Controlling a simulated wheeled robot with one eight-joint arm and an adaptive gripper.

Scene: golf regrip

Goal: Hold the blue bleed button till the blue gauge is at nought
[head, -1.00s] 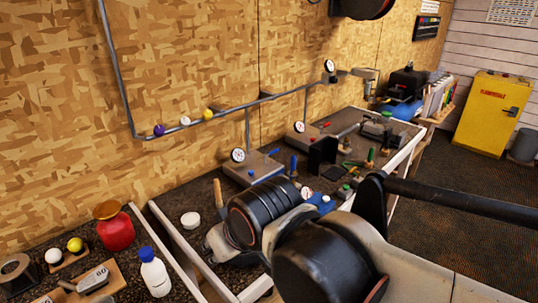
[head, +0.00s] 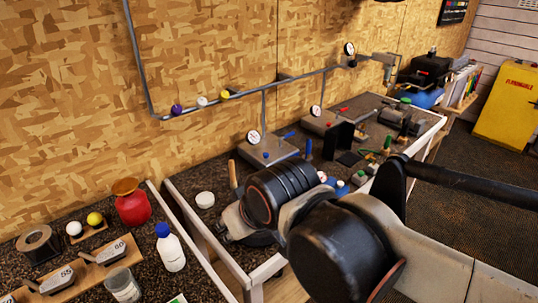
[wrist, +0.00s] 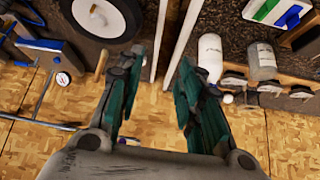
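A grey box (head: 272,152) with a blue lever (head: 290,134) stands on the bench by the chipboard wall. A small blue spot, apparently the bleed button (head: 266,155), shows on its front. A white round gauge (head: 254,137) stands at its left end; its needle is too small to read. In the wrist view the box (wrist: 40,52) is at the upper left, with its gauge (wrist: 62,79) below it. My gripper (wrist: 158,66) has its teal fingers apart with nothing between them. It is well to the side of the box, not touching it. My arm hides it in the head view.
A white bottle (head: 170,249), a red canister (head: 132,207) and iron heads on a wooden rack (head: 75,277) are on the left bench. A second grey box with a gauge (head: 316,112) is farther right. Pipe runs along the wall.

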